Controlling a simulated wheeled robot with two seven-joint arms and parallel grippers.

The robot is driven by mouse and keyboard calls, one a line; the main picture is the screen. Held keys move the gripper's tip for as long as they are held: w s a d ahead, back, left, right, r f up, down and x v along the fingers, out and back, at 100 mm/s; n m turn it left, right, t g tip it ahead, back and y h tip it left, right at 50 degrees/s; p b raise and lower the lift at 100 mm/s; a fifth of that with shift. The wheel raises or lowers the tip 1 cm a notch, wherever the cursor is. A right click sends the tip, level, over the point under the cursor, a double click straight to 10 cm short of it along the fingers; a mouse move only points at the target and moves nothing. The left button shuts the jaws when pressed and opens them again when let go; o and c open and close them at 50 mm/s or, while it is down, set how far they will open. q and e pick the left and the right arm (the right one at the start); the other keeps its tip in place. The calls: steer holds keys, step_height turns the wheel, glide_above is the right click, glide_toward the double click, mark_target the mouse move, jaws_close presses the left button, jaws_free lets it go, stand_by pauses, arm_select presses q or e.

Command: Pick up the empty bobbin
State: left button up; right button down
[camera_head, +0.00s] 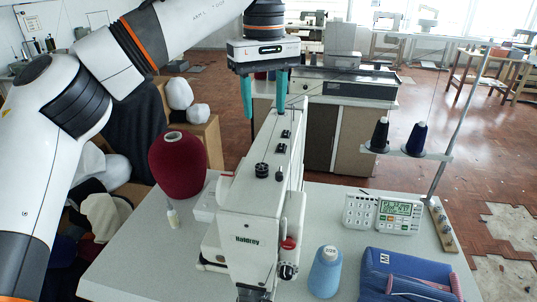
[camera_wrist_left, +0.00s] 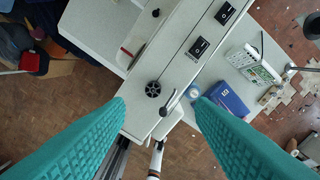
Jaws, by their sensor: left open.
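My left gripper (camera_head: 264,112) hangs fingers down above the white sewing machine (camera_head: 252,205), its two teal fingers apart with nothing between them. On the machine's top is a small black round piece (camera_head: 262,170) that looks like a bobbin. In the left wrist view this black piece (camera_wrist_left: 153,89) shows a ring of holes and lies just beyond the gap between the fingertips (camera_wrist_left: 160,104), apart from them. I cannot tell for sure whether it is the empty bobbin. My right gripper is not in view.
A dark red thread cone (camera_head: 178,163) stands left of the machine. A blue spool (camera_head: 325,272), a blue case (camera_head: 410,275) and a keypad with a display (camera_head: 384,213) are on the table (camera_head: 135,262) to the right. Two dark cones (camera_head: 416,138) sit on a thread stand.

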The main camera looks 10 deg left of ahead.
arm_select(q)
steer(key=p, duration=0.1)
glide_above(261, 165)
step_height(261, 165, down, 6)
steer(key=shift+d+r, duration=0.15)
steer(key=shift+r, duration=0.1)
steer(key=shift+w+f, duration=0.15)
steer(key=shift+f, duration=0.15)
steer(key=f+p, duration=0.2)
steer(key=f, duration=0.2)
steer(key=shift+a, duration=0.2)
steer(key=shift+f+p, duration=0.3)
steer(key=shift+f, duration=0.3)
steer(key=c, duration=1.1)
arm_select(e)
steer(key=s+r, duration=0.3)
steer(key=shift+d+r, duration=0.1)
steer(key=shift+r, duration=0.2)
